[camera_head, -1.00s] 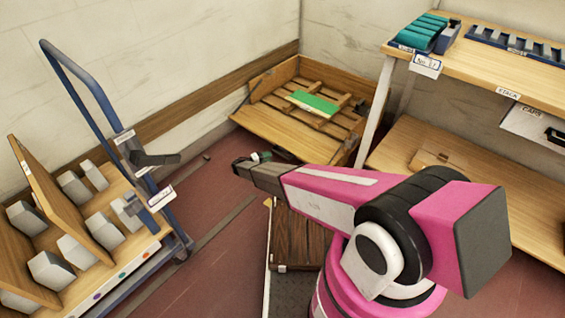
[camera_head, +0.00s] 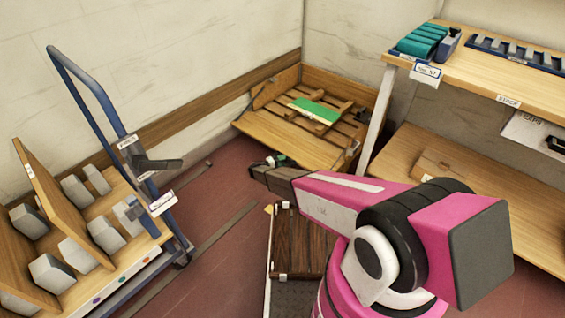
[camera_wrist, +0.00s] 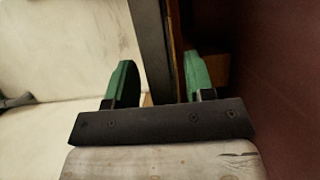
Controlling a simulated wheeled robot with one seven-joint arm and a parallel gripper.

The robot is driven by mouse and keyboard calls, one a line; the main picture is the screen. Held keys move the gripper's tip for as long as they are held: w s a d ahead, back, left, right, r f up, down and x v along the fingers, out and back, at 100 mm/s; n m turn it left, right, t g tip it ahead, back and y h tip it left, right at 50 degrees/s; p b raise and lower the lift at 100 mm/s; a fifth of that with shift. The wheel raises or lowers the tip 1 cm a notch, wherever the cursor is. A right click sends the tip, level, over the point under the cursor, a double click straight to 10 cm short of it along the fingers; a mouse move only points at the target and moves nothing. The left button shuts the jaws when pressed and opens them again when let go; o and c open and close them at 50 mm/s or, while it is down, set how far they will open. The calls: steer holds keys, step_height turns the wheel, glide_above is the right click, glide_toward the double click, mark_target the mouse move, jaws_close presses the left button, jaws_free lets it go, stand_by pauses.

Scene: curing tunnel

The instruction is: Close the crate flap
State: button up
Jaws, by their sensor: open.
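The wooden crate (camera_head: 334,77) stands in the far corner, with slats and a green panel (camera_head: 315,108) inside. A plain board on its front side, which looks like the flap (camera_head: 278,138), is folded down and slopes outward. My gripper (camera_head: 276,160) is low in front of that board, its green fingertips partly hidden by my wrist; I cannot tell whether it touches. In the wrist view my gripper (camera_wrist: 158,82) is open, its two green fingers apart. A wooden edge (camera_wrist: 176,60) and a dark grey strip show between and beyond them.
A blue-handled trolley (camera_head: 100,115) with grey blocks stands left. A shelf unit (camera_head: 480,85) with teal items and a blue rack stands right, close to the crate. A dark wooden board (camera_head: 300,245) lies below my arm.

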steer(key=shift+d, duration=0.1)
jaws_close()
steer(key=shift+r, duration=0.65)
steer(key=w+d+r+n+g+y, duration=0.2)
steer(key=w+d+r+g+y, duration=0.25)
steer(key=r, duration=0.45)
steer(key=w+d+r+n+g+y, duration=0.1)
steer(key=w+d+r+g+y, duration=0.25)
steer(key=w+r, duration=0.4)
steer(key=w+d+r+n+g+y, duration=0.1)
steer(key=w+d+r+g+y, duration=0.1)
steer(key=w+d, duration=0.5)
steer(key=shift+w+r+g+y, duration=0.15)
steer(key=shift+r+g+y, duration=0.25)
steer(key=shift+r+y, duration=0.35)
